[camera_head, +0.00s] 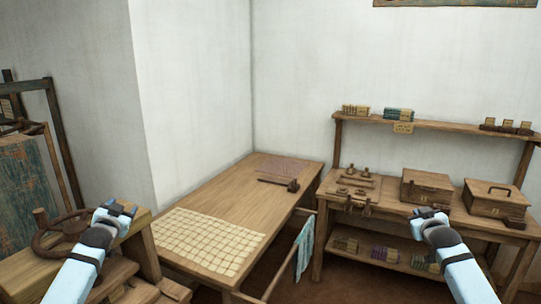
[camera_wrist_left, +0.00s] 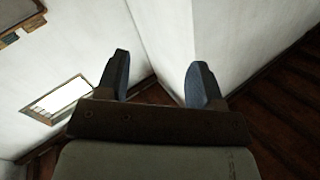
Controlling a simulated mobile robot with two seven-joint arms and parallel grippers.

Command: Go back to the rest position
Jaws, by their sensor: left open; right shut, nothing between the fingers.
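My left gripper (camera_head: 118,209) is in the lower left of the head view, in front of a wooden loom part and the table's left end. In the left wrist view its two fingers (camera_wrist_left: 157,82) stand wide apart with nothing between them, facing white walls and a dark floor. My right gripper (camera_head: 429,214) is in the lower right of the head view, in front of the workbench. It is shut and holds nothing. Both arms come up from the bottom edge. The right fingertips are small and dark against the bench.
A long wooden table (camera_head: 200,202) with a grid of pale tiles (camera_head: 208,241) stands in the middle. A teal cloth (camera_head: 305,246) hangs on its rail. The bench at right carries wooden boxes (camera_head: 426,188) (camera_head: 494,200). A wall shelf (camera_head: 440,127) is above. Dark frames (camera_head: 30,150) stand at left.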

